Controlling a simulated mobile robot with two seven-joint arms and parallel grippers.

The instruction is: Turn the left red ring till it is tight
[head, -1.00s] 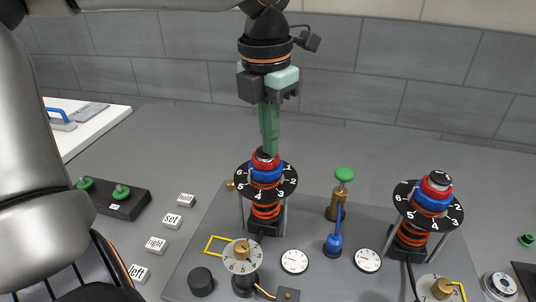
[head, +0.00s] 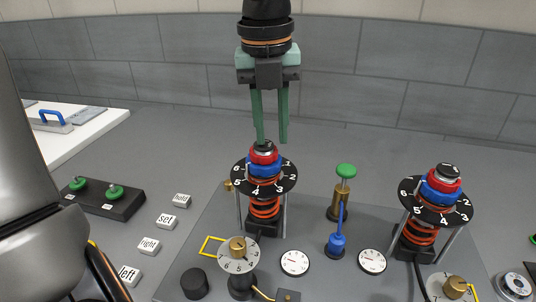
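The left red ring (head: 264,156) sits on top of the left spring post, above a blue ring (head: 264,169) and a black numbered dial (head: 244,180). A dark cap tops the post. My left gripper (head: 271,140) points down above the ring with its two green fingers a little apart. One finger comes down by the post top and the other is to its right; nothing shows between them. I cannot tell whether a finger touches the ring. My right gripper is not in view.
A second post with its own red ring (head: 443,186) stands at the right. A green-topped brass plunger (head: 345,171), gauges (head: 295,262) and a small brass-knobbed dial (head: 238,255) are between and in front. Label blocks (head: 149,246) and a black box (head: 123,206) lie left.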

